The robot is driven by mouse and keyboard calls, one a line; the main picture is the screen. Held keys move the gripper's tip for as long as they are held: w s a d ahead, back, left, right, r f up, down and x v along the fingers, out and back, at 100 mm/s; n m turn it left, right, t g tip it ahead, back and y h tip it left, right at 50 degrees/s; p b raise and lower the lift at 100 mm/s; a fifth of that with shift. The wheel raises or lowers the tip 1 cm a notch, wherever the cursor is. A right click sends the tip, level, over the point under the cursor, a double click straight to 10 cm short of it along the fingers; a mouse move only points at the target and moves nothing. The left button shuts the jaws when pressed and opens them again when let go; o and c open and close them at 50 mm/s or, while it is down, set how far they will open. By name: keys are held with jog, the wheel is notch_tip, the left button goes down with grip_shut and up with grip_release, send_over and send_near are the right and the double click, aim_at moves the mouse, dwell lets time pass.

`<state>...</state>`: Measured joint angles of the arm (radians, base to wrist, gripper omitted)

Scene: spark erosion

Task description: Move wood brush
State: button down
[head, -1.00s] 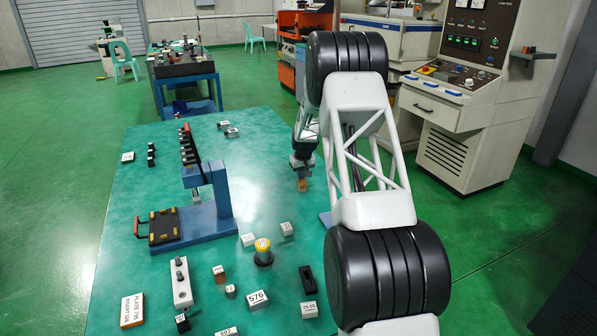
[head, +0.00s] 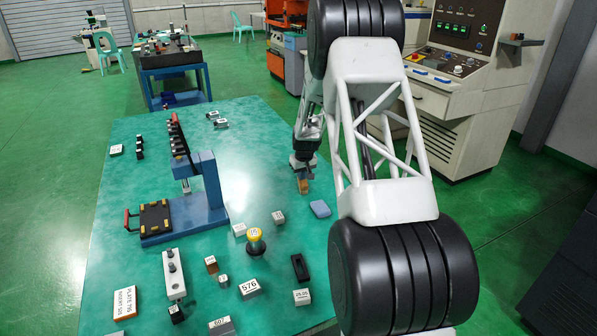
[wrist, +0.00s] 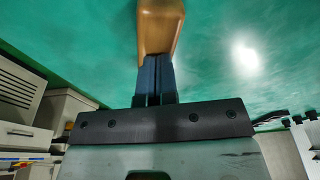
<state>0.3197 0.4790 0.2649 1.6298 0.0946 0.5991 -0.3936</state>
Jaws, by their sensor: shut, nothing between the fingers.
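A tan wooden piece, which I take to be the wood brush (wrist: 160,28), shows at the top middle of the wrist view, straight beyond my fingertips. In the head view the brush (head: 303,187) is a small orange-brown shape just below my gripper (head: 303,166), over the right part of the green table. In the wrist view the blue fingers of my gripper (wrist: 154,62) are together, with nothing between them. The brush overlaps the fingertips in the picture; I cannot tell whether they touch.
A blue rounded block (head: 320,208) lies close to the right of the brush. A blue press-like stand (head: 211,190), a yellow-topped knob (head: 255,240) and several small labelled blocks stand to the left and front. The green table (head: 250,150) is clear behind my gripper.

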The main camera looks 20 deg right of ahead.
aim_at(305, 184)
jog(key=shift+s+a+f, duration=0.1)
jog(key=shift+s+f, duration=0.35)
jog(key=shift+s, duration=0.45)
jog(key=shift+s+a+f, duration=0.1)
jog(key=shift+s+f, duration=0.35)
jog(key=shift+s, duration=0.4)
jog(key=shift+r, duration=0.8)
jog(key=shift+w+d+r, duration=0.1)
jog(key=shift+w+r, duration=0.05)
jog(key=shift+r, duration=0.05)
jog(key=shift+w+r, duration=0.1)
jog(key=shift+r, duration=0.05)
jog(key=shift+r, duration=0.15)
jog(key=shift+s, duration=0.2)
jog(key=shift+s+r, duration=0.1)
jog(key=shift+s, duration=5.8)
